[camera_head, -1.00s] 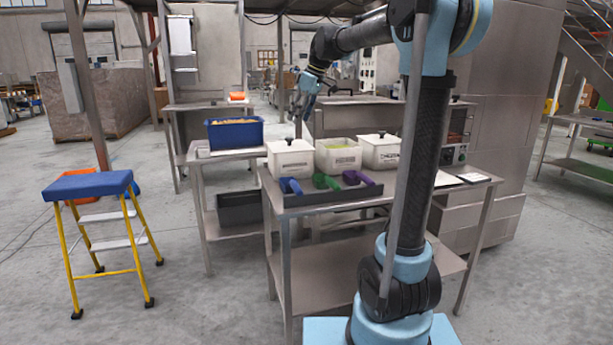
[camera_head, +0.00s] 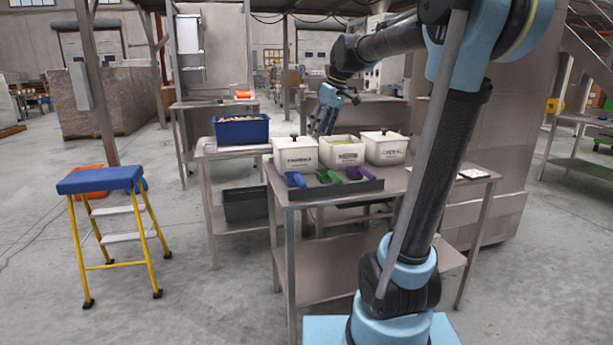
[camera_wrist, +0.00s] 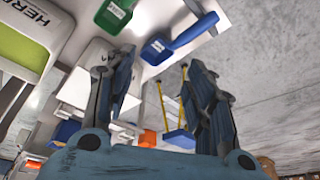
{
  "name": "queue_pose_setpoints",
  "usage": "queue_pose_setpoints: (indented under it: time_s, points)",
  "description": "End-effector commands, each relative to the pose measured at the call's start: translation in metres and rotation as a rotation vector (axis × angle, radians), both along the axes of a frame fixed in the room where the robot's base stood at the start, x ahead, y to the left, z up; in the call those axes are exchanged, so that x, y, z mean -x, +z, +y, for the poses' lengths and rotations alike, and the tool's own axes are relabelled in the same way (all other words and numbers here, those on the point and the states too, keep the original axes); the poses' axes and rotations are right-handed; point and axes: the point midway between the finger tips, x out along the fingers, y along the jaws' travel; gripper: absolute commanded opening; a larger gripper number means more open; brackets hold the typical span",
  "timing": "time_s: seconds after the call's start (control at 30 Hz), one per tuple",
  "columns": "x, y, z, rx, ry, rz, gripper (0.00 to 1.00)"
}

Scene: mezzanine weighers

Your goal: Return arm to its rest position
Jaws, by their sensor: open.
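My arm reaches up from its base on the right and bends over to the left, with its links high in the head view. My gripper (camera_head: 322,126) hangs above the left and middle white bins, its fingers spread and empty. In the wrist view both fingers (camera_wrist: 165,75) show apart with nothing between them. Below, the wrist view shows the blue scoop (camera_wrist: 176,42), the green scoop (camera_wrist: 114,12) and the open bin with green contents (camera_wrist: 28,42). Whether the fingertips touch a bin rim cannot be told.
The steel table (camera_head: 400,183) bears three white bins, the left (camera_head: 295,153) and right (camera_head: 386,149) lidded, and a dark tray (camera_head: 335,189) with blue, green and purple scoops. A blue crate (camera_head: 241,131) stands behind. A yellow step stool (camera_head: 100,180) is at left, with open floor around it.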

Motion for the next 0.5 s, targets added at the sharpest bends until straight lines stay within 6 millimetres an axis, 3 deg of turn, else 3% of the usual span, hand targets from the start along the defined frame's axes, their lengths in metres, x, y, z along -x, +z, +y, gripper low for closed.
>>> queue_pose_setpoints:
  time_s: [0.5]
  points:
    - [0.152,-0.108,-0.079,0.049,-0.377,0.072,0.5]
